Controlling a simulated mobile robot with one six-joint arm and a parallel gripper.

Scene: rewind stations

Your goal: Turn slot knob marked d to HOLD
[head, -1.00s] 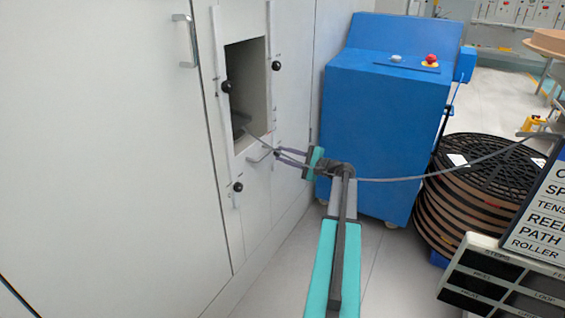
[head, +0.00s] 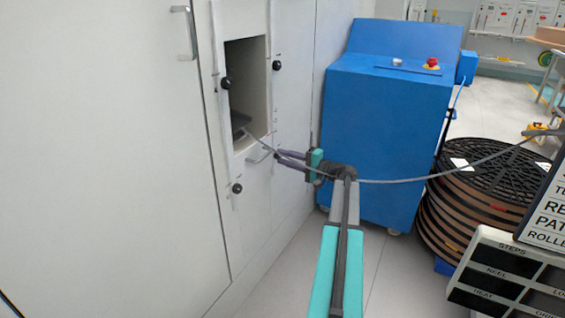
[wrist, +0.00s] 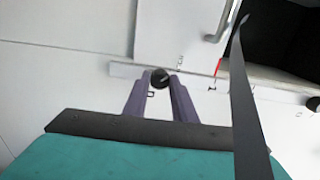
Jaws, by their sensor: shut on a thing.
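My gripper (head: 279,155) is at the lower right slot knob beside the wall opening. In the wrist view its two purple fingers (wrist: 160,86) are shut on a round black knob (wrist: 159,77), one on each side. The knob sits on a pale slotted strip (wrist: 190,81) with small marks that I cannot read clearly, so I cannot confirm the letter d. In the head view the fingers mostly hide this knob. Three other black knobs show: upper left (head: 225,83), upper right (head: 277,65) and lower left (head: 237,188).
A grey strand (head: 400,180) runs from the opening (head: 246,80) past my arm to the stacked black reels (head: 490,180). It crosses the wrist view close on the right (wrist: 241,90). A blue machine (head: 385,130) stands behind my gripper.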

